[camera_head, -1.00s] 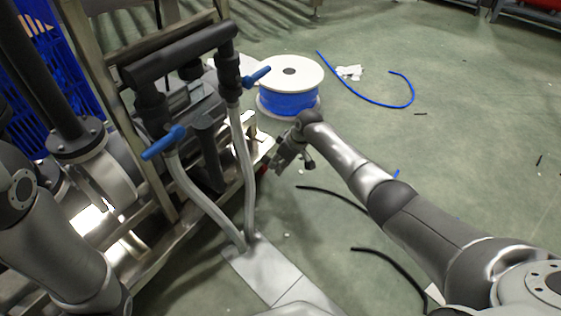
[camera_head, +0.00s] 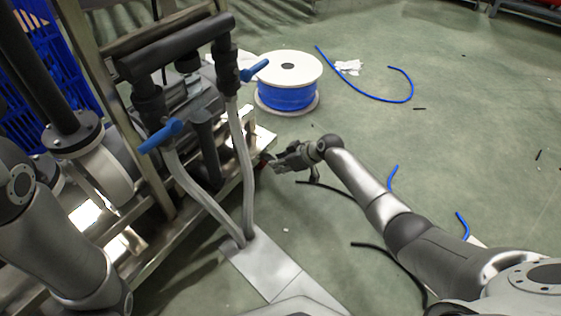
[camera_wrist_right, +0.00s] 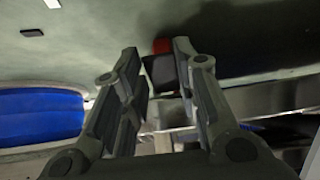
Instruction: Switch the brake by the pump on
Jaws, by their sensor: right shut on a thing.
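The pump frame with black pipework (camera_head: 180,48) and two grey hoses (camera_head: 243,160) stands at the left in the head view. A small red and black piece (camera_head: 264,158), apparently the brake, is low on the frame's near right side. My right gripper (camera_head: 273,164) reaches it from the right. In the right wrist view the black block (camera_wrist_right: 161,73) with a red end (camera_wrist_right: 161,46) sits between the fingertips of my right gripper (camera_wrist_right: 160,68), which is shut on it. The fingers partly hide it. My left arm shows at the left edge, but its gripper is out of view.
Two blue valve handles, one left (camera_head: 161,135) and one right (camera_head: 255,70), stick out from the pipes. A reel of blue hose (camera_head: 287,95) stands behind my right gripper. Loose blue (camera_head: 400,101) and black (camera_head: 375,247) hose pieces lie on the green floor. The right side is mostly clear.

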